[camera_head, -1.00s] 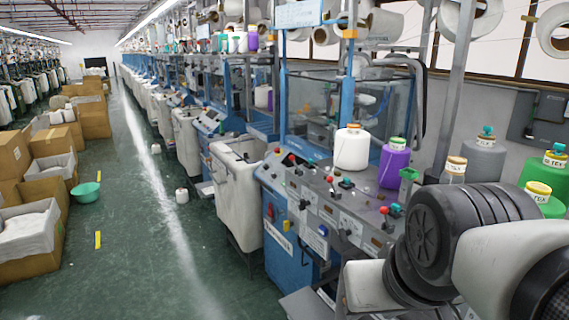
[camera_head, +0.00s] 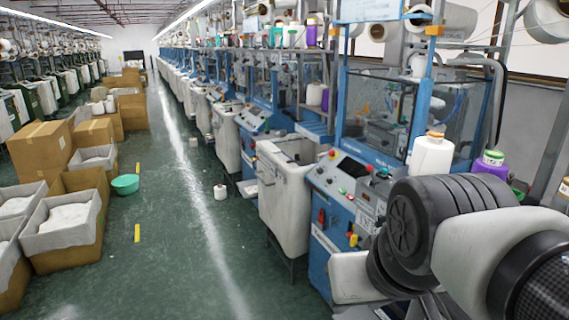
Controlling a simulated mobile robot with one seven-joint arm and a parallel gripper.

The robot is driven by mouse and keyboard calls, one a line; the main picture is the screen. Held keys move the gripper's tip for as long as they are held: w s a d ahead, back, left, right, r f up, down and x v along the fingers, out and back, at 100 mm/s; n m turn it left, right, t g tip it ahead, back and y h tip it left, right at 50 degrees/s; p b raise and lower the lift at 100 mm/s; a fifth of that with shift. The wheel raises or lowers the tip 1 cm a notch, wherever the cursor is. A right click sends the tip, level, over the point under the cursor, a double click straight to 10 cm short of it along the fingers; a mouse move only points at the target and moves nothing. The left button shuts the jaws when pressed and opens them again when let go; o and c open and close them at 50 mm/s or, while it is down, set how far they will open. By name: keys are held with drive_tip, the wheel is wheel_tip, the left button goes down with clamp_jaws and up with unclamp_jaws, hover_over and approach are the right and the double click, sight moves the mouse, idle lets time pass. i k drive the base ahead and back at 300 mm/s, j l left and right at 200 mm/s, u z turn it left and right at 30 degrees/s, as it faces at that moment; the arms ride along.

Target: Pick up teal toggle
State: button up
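The knitting machine's control panel (camera_head: 330,178) stands right of centre and carries small red and green controls. A small, dark greenish control (camera_head: 383,173) shows on it just left of my arm; it is too small to tell whether it is the teal toggle. My arm's dark and white links cover the right part of the panel. My gripper is outside the picture, so its fingers cannot be seen.
A white yarn cone (camera_head: 431,157) and a purple one (camera_head: 490,165) stand behind my arm. A white bin (camera_head: 285,200) stands left of the panel. The aisle floor (camera_head: 185,255) between is mostly clear.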

sight(432, 154)
drive_tip(key=i+j+u, duration=0.2)
drive_tip(key=i, duration=0.2)
drive_tip(key=i+j+u, duration=0.2)
drive_tip(key=i, duration=0.25)
drive_tip(key=i+j+u, duration=0.25)
drive_tip(key=i, duration=0.2)
drive_tip(key=i+z, duration=0.65)
drive_tip(key=z, duration=0.2)
drive_tip(key=i+j+z, duration=0.25)
drive_tip(key=z, duration=0.2)
drive_tip(key=i+z, duration=0.15)
drive_tip(key=z, duration=0.25)
drive_tip(key=i+j+z, duration=0.1)
drive_tip(key=z, duration=0.35)
drive_tip(key=i+j+z, duration=0.1)
drive_tip(key=z, duration=0.3)
drive_tip(key=i+j+z, duration=0.1)
drive_tip(key=j+z, duration=0.15)
drive_tip(key=z, duration=0.2)
